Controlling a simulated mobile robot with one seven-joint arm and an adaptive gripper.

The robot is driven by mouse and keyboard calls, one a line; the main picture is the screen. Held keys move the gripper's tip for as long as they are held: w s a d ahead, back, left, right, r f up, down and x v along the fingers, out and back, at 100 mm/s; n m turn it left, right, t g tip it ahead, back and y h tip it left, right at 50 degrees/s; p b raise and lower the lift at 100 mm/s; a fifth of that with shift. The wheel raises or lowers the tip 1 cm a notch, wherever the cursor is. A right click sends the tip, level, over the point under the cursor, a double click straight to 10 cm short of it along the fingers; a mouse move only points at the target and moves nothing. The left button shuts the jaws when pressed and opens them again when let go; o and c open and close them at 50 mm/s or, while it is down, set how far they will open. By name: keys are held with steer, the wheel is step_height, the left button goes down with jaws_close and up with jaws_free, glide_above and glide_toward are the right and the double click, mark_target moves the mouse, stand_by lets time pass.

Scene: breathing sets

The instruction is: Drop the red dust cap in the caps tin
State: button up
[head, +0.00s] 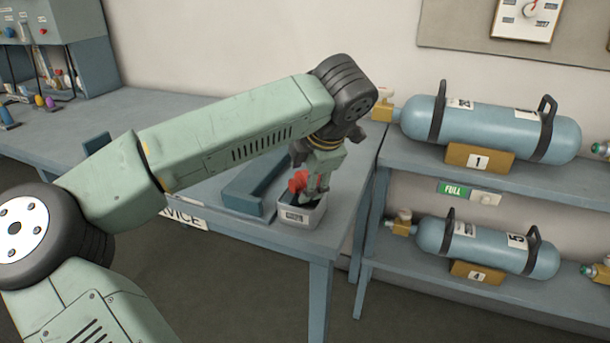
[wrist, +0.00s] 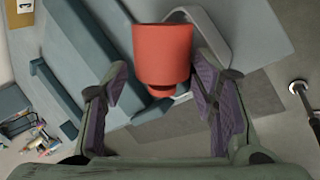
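The red dust cap (head: 298,182) is held at the fingertips of my gripper (head: 313,187), just above the caps tin (head: 299,219). In the wrist view the cap (wrist: 162,52) sits between the two fingertips (wrist: 162,72), with a finger on either side. The tin is a small light grey box with a label on its front, at the table's front right corner. In the wrist view its pale rim (wrist: 217,45) shows behind and to the right of the cap. The cap hides part of the tin's opening, so I cannot see what is inside.
A blue-grey angled block (head: 252,187) lies on the table (head: 342,200) just left of the tin. A rack (head: 365,240) with blue cylinders (head: 490,125) stands close on the right. More equipment (head: 50,45) stands at the back left. The table's front edge is near the tin.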

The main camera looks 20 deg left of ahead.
steer(key=o, duration=0.3)
steer(key=v, duration=0.7)
steer(key=shift+r, duration=0.25)
steer(key=shift+d, duration=0.2)
